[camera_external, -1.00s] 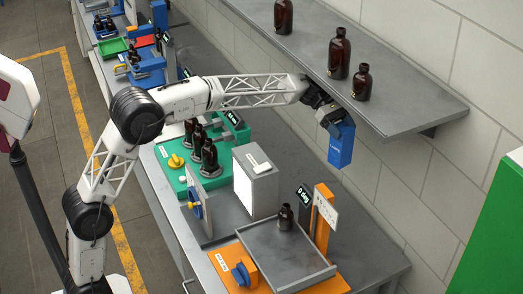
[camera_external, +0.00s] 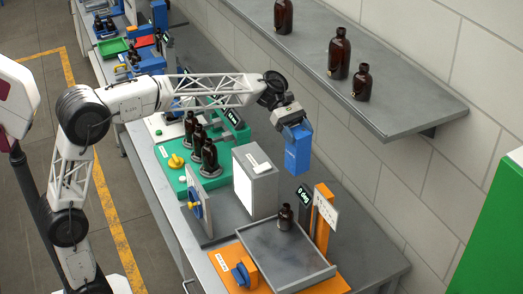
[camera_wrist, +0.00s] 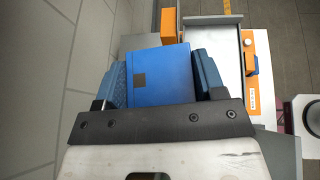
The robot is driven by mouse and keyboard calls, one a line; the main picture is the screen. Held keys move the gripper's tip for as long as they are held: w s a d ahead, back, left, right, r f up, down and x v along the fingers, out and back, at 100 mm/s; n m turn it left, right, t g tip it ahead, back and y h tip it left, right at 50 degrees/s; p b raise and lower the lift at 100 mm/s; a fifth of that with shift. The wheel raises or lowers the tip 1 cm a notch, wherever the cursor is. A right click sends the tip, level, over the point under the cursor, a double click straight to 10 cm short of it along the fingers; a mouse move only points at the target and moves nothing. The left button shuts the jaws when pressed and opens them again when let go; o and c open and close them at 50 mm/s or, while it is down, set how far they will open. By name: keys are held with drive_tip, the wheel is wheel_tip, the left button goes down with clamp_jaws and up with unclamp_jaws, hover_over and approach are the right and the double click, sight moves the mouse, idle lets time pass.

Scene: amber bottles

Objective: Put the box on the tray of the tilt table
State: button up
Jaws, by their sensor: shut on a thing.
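My gripper (camera_external: 294,126) is shut on a blue box (camera_external: 298,157) and holds it in the air, hanging below the wrist. In the wrist view the box (camera_wrist: 160,76) sits between the two blue fingers. The tilt table has an orange base (camera_external: 227,266) with a blue knob and a grey rimmed tray (camera_external: 300,258) that looks level; its display (camera_external: 304,198) reads 0 deg. A small amber bottle (camera_external: 285,217) stands on the tray near its back edge. The box is above and behind the tray, apart from it. Part of the tray (camera_wrist: 212,34) shows in the wrist view.
A grey shelf (camera_external: 400,118) with amber bottles runs along the wall, to the right of my gripper. A grey cabinet with a white panel (camera_external: 256,180) stands left of the tray. An orange post with a label (camera_external: 322,215) rises at the tray's back. The tray's front half is bare.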

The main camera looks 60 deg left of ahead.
drive_tip(key=s+d+f+m+g, duration=0.1)
drive_tip(key=s+f, duration=0.1)
drive_tip(key=s, duration=1.5)
drive_tip(key=s+d+f+g, duration=0.1)
drive_tip(key=s+f, duration=0.1)
drive_tip(key=s, duration=1.6)
wheel_tip(320, 180, down, 11)
drive_tip(key=shift+w+d+r, duration=0.15)
drive_tip(key=shift+w+d, duration=0.05)
drive_tip(key=shift+w, duration=0.2)
drive_tip(key=w+d+f, duration=0.1)
drive_tip(key=w+d, duration=0.1)
drive_tip(key=w, duration=1.3)
drive_tip(key=shift+w+d+f, duration=0.2)
drive_tip(key=shift+w+f, duration=0.05)
drive_tip(key=shift+w, duration=0.05)
drive_tip(key=shift+f, duration=1.85)
